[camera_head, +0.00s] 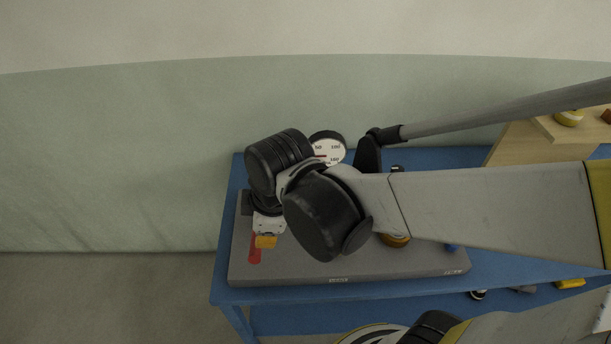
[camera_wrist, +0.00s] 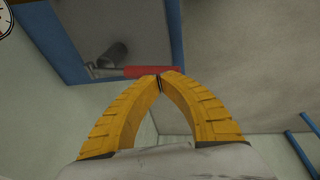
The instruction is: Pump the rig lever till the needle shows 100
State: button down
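The rig's grey base plate (camera_head: 350,265) lies on the blue table. The red lever grip (camera_head: 254,249) shows at its left end; in the wrist view the red grip (camera_wrist: 148,71) lies crosswise just beyond my fingertips. My gripper (camera_head: 266,241) has yellow fingers; in the wrist view their tips (camera_wrist: 160,80) meet, with nothing visible between them. I cannot tell whether they touch the grip. The white round gauge (camera_head: 328,150) stands behind my wrist, partly hidden. A reddish needle shows at its left, but its exact reading is unclear. My arm hides the middle of the rig.
A dark bracket with a long grey bar (camera_head: 490,112) rises behind my arm to the right. A wooden stand (camera_head: 515,145) is at the back right. Small items, including a yellow one (camera_head: 570,283), lie lower right. Floor left of the table (camera_head: 228,312) is clear.

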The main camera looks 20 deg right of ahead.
jog(key=w+r+g+y+p, duration=0.1)
jog(key=w+r+g+p, duration=0.1)
jog(key=w+r, duration=0.5)
notch_tip(320, 180, up, 2)
jog(key=shift+r+g+p, duration=0.15)
jog(key=shift+g+p, duration=0.25)
jog(key=shift+p, duration=0.5)
jog(key=shift+s+d+b+x, duration=0.2)
jog(key=shift+b+x, duration=0.4)
jog(key=shift+x, duration=1.7)
jog(key=shift+s+d+b+x, duration=0.2)
jog(key=shift+b+x, duration=0.4)
jog(key=shift+x, duration=1.7)
jog(key=shift+s+d+b+x, duration=0.2)
jog(key=shift+b+x, duration=0.4)
jog(key=shift+x, duration=1.7)
